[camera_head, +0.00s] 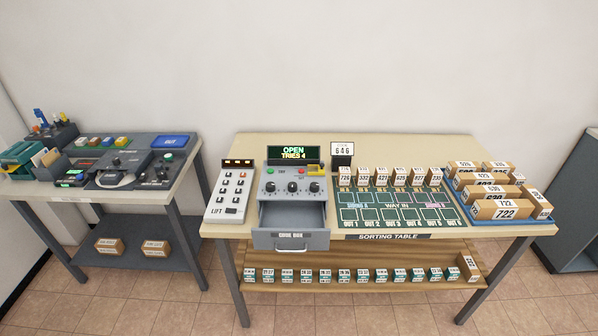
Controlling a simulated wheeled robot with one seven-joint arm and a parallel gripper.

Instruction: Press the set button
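The grey code box (264,195) stands on the sorting table with its drawer (291,241) pulled open; the drawer looks empty. Its green-lit display (293,152) reads "OPEN" and "TRIES 4". The small lettering is not legible, so I cannot tell which one is the set button. My gripper is not in view.
A white keypad marked LIFT (231,193) stands left of the box. A card reading 646 (342,150) stands behind it. A green sorting board (400,222) and a blue tray of parcels (545,230) lie right. A second table (100,198) with devices stands left.

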